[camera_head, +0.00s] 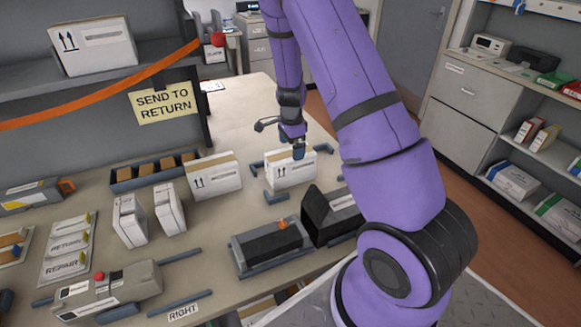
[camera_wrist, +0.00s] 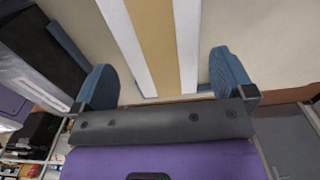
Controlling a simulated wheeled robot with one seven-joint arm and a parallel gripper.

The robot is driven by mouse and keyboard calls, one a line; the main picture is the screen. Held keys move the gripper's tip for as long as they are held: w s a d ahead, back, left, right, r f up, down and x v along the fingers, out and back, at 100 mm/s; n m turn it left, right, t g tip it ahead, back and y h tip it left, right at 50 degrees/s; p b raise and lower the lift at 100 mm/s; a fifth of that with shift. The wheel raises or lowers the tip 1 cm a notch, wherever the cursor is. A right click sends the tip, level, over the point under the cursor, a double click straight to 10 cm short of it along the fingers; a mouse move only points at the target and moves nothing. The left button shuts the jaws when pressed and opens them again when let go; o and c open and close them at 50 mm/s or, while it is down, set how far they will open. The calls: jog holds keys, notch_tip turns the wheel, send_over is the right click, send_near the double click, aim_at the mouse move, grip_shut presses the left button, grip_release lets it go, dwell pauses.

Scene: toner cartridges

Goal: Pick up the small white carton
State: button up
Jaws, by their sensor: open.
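A white carton (camera_head: 290,171) with arrow marks and a tan strip along its top stands upright on the table, among blue-grey corner pieces. My gripper (camera_head: 298,150) is at its top and hides part of it. In the wrist view the carton's white and tan top (camera_wrist: 152,40) lies between the two blue fingers of my gripper (camera_wrist: 165,82). The fingers are open, with a gap visible at the right finger; contact at the left finger is unclear. Two smaller white cartons stand to the left, one (camera_head: 130,220) beside the other (camera_head: 168,208).
Another arrow-marked carton (camera_head: 215,177) stands just left of my gripper. A black cartridge in a tray (camera_head: 270,248) and a black box (camera_head: 330,215) are in front. A blue bin (camera_head: 150,175) holds brown blocks. The table's back right is fairly clear.

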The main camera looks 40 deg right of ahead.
aim_at(291, 153)
jog(key=shift+w+a+f, duration=0.1)
jog(key=shift+f, duration=2.7)
jog(key=c, duration=1.1)
jog(key=shift+o, duration=0.2)
jog(key=shift+r, duration=5.15)
